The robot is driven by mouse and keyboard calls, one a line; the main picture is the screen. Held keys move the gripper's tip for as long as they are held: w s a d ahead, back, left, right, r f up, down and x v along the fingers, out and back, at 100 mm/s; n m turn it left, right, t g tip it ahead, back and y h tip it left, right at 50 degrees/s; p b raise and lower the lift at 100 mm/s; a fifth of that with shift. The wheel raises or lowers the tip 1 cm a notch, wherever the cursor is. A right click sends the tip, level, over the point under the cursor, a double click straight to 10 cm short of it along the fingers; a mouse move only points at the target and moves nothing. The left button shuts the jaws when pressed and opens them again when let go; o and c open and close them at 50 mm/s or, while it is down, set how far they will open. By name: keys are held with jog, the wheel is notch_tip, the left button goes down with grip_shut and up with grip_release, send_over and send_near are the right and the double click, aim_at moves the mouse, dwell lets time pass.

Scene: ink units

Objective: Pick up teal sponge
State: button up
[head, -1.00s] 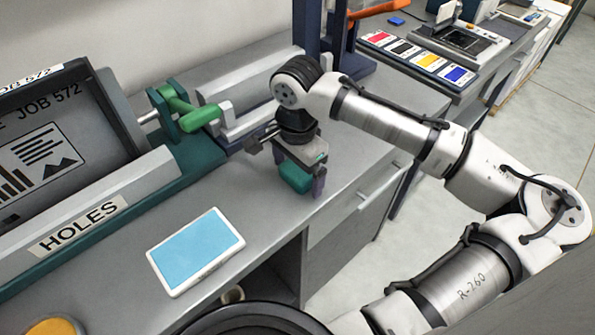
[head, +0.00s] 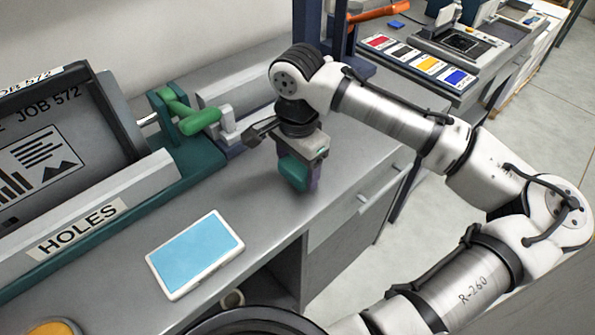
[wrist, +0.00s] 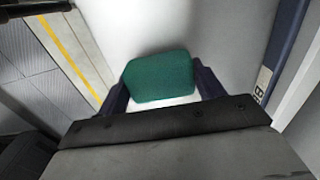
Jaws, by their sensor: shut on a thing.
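The teal sponge (head: 293,173) is a small rounded block. My gripper (head: 302,178) is shut on it above the grey counter, near the front edge. In the wrist view the sponge (wrist: 158,77) sits between the two dark fingers of my gripper (wrist: 160,88), one on each side. In the head view part of the sponge is hidden by the gripper. Whether the sponge is clear of the counter is hard to tell, but the gripper looks raised.
A tablet with a blue screen (head: 196,252) lies on the counter at lower left. A green-handled clamp (head: 200,121) on a machine marked HOLES (head: 80,229) stands to the left. Coloured ink cards (head: 428,60) lie on the bench at the back right. The counter (head: 250,200) around the gripper is clear.

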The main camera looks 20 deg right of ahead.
aim_at(297, 164)
notch_tip(297, 164, up, 18)
jog(key=b, duration=0.1)
jog(key=shift+f, duration=0.1)
